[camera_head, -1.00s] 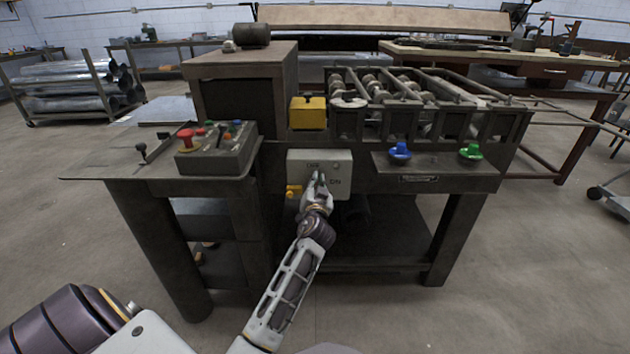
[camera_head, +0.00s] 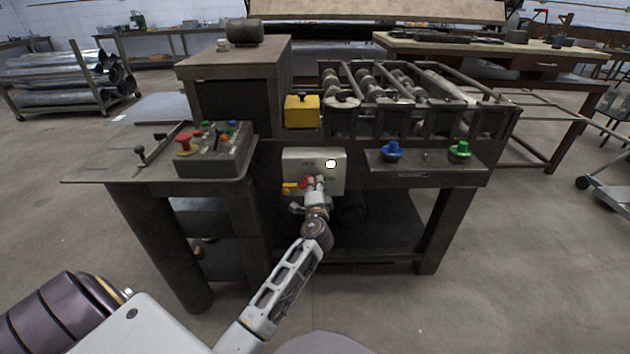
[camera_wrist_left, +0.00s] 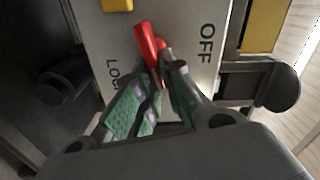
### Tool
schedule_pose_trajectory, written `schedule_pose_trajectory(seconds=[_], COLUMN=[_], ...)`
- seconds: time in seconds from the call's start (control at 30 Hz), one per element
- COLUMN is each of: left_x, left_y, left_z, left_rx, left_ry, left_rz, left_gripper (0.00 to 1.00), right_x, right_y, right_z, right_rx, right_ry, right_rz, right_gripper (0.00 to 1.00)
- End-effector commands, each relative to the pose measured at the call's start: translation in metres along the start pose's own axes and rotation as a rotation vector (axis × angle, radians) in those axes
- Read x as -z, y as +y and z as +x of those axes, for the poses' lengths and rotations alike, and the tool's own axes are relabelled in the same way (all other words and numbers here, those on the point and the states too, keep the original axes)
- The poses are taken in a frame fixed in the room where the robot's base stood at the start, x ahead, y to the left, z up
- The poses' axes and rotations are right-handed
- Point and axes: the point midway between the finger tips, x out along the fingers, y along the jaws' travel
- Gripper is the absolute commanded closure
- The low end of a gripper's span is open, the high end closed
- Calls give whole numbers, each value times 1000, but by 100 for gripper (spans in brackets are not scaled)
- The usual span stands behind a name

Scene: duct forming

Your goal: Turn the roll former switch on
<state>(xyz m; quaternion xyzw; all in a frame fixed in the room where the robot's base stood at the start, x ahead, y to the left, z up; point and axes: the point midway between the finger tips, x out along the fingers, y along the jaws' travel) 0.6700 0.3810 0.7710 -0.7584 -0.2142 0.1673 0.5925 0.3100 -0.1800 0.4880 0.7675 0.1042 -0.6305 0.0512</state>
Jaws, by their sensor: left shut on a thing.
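The grey switch box (camera_head: 296,157) is on the front of the roll former (camera_head: 345,140). My left gripper (camera_head: 311,184) is at the lower part of the box. In the left wrist view its green-padded fingers (camera_wrist_left: 158,95) are shut on the red switch handle (camera_wrist_left: 149,42), partly hiding it. The handle's free end tilts left, away from the OFF lettering (camera_wrist_left: 207,44). The red handle also shows in the head view (camera_head: 305,182). A bright white round spot (camera_head: 330,163) is on the box face. My right gripper is not in view.
A yellow part (camera_head: 290,188) is at the box's lower left. A control box with a red button (camera_head: 185,139) stands on the left table. Blue (camera_head: 392,150) and green (camera_head: 460,149) knobs are to the right. The floor in front is clear.

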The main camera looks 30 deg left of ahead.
Motion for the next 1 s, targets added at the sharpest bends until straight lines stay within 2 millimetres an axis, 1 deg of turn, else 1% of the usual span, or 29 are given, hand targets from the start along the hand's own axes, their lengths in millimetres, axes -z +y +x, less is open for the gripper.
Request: schedule_pose_trajectory(seconds=[0.2,0.4,0.6,0.93,0.97,1.0], left_x=[1,0,0,0,0,0], left_y=[3,6,7,8,8,8], left_z=[0,0,0,0,0,0], left_rx=[-1,-1,-1,-1,-1,-1], left_ry=[2,3,3,3,3,3], left_rz=[153,231,260,261,261,261], left_gripper=[100,100,100,100,86,81], right_x=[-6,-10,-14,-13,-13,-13], right_y=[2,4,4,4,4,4], right_z=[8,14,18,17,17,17], right_rx=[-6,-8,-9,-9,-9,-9], right_ry=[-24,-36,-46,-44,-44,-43], right_rz=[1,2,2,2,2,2], right_gripper=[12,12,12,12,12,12])
